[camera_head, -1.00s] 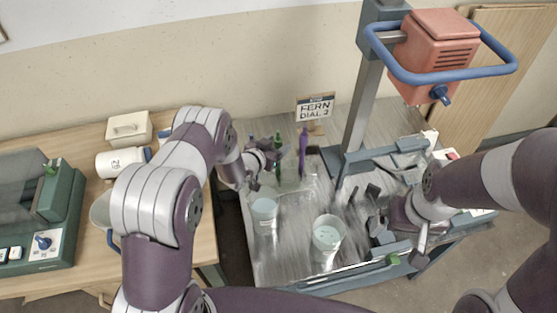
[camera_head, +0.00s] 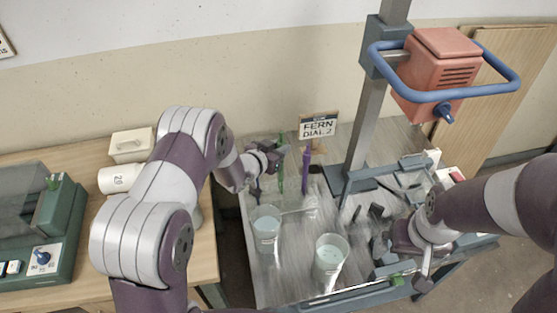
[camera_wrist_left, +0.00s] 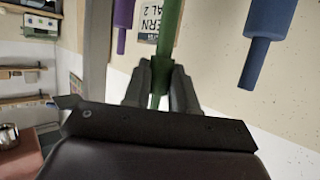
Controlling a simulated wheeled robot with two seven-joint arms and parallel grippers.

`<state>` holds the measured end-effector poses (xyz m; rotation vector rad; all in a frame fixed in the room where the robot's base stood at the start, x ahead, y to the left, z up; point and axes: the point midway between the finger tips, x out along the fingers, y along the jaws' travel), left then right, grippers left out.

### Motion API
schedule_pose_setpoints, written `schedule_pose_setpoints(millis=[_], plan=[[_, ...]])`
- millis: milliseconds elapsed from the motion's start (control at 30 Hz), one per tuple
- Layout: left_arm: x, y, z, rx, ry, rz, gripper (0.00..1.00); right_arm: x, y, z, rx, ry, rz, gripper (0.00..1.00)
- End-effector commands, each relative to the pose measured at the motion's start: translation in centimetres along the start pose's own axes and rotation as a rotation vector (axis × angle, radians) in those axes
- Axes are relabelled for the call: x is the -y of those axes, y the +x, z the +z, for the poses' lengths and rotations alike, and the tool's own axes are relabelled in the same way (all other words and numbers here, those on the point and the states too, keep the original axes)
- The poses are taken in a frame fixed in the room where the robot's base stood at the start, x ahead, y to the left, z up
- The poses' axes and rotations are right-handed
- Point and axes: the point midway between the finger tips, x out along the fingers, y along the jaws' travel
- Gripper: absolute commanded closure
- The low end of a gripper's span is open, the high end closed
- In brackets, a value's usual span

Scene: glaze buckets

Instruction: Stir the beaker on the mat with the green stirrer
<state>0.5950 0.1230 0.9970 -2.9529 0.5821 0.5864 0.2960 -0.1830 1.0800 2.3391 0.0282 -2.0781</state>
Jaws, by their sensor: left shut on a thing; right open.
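Two clear beakers with pale liquid stand in front: one at left (camera_head: 266,232) and one nearer the front (camera_head: 330,262). I cannot make out a mat under either. My right gripper (camera_head: 379,236) is open and empty over the right part of the surface.
A purple stirrer (camera_head: 306,170) stands just right of the green one, and a blue one (camera_wrist_left: 266,35) hangs on its other side. A grey post with a red box (camera_head: 440,70) rises at the right. A wooden table lies left.

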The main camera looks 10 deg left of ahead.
Motion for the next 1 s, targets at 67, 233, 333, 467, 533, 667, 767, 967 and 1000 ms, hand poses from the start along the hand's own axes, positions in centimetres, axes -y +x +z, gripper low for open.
schedule_pose_setpoints(millis=[67, 233, 333, 467, 533, 667, 767, 967, 1000], plan=[[0.0, -0.5, -1.2, -0.004, 0.003, -0.001, 1.00, 0.0, 0.3, 0.0, 0.000, 0.000, 0.000, 0.00], [0.0, -1.3, -3.1, -0.001, 0.001, -0.001, 1.00, 0.0, 0.2, 0.0, 0.000, 0.000, 0.000, 0.00], [0.0, -1.7, -4.1, -0.001, 0.001, 0.000, 1.00, 0.0, -0.4, -0.1, 0.000, 0.000, 0.000, 0.00], [0.0, -2.1, -5.2, -0.001, 0.001, 0.000, 1.00, 0.0, -1.3, -0.2, 0.000, 0.000, 0.000, 0.00], [0.0, -2.4, -5.7, -0.001, 0.001, 0.000, 1.00, 0.0, -1.8, -0.2, 0.000, 0.000, 0.000, 0.00], [0.0, -2.8, -6.7, -0.001, 0.001, 0.000, 1.00, 0.0, -2.6, -0.3, 0.000, 0.000, 0.000, 0.00], [0.0, -3.1, -7.5, -0.001, 0.000, -0.001, 1.00, 0.0, -3.2, -0.4, 0.000, 0.000, 0.000, 0.00], [0.0, -3.7, -8.9, -0.001, 0.000, -0.001, 1.00, 0.0, -4.4, -0.5, 0.000, 0.000, 0.000, 0.00], [0.0, -3.8, -9.2, -0.001, 0.000, -0.001, 1.00, 0.0, -4.6, -0.6, 0.000, 0.000, 0.000, 0.00]])
